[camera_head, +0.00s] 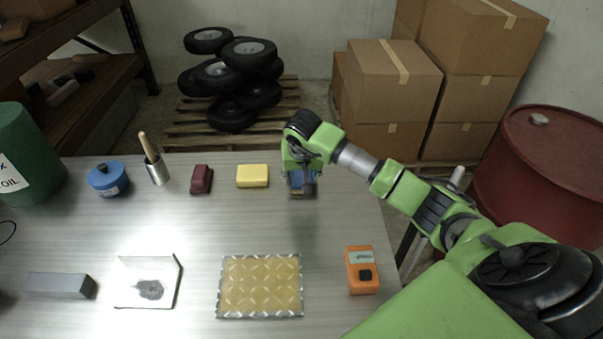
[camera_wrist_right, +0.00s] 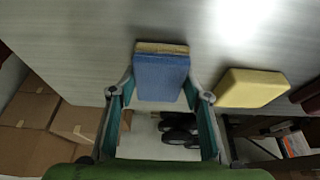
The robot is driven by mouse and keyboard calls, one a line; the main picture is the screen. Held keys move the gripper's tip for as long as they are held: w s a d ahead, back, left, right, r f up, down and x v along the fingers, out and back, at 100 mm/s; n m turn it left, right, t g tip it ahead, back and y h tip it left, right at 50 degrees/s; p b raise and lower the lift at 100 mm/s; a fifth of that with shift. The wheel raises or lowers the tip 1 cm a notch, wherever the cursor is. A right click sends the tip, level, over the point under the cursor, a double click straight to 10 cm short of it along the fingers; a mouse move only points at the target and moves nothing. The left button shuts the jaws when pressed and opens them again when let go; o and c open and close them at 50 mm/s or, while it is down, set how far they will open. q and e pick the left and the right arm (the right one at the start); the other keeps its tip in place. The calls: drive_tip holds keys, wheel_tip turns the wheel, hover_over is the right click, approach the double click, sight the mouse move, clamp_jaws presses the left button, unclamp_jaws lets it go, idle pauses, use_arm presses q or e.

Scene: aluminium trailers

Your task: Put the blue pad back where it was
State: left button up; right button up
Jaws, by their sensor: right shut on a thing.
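My right gripper (camera_head: 302,191) is over the far right part of the table and shut on the blue pad (camera_wrist_right: 160,78). In the right wrist view, the pad sits between the two fingers, with a thin tan layer along its far edge. In the head view, the pad is mostly hidden by the gripper; I cannot tell whether it touches the table. A yellow pad (camera_head: 252,176) lies just left of it, apart from it; it also shows in the right wrist view (camera_wrist_right: 251,88). My left gripper is not in view.
A dark red block (camera_head: 202,179), a brush in a metal cup (camera_head: 156,170) and a blue pot (camera_head: 107,180) line the back. A grey bar (camera_head: 60,286), stained white tray (camera_head: 145,283), patterned plate (camera_head: 260,286) and orange meter (camera_head: 362,270) lie in front. The table's middle is clear.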

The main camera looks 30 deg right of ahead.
drive_tip(key=shift+f, duration=0.2)
drive_tip(key=o, duration=1)
drive_tip(key=shift+r, duration=0.1)
drive_tip(key=shift+r, duration=0.25)
drive_tip(key=b+v, duration=0.2)
drive_tip(key=v, duration=0.9)
drive_tip(key=shift+s+a+r, duration=0.1)
drive_tip(key=shift+r, duration=0.3)
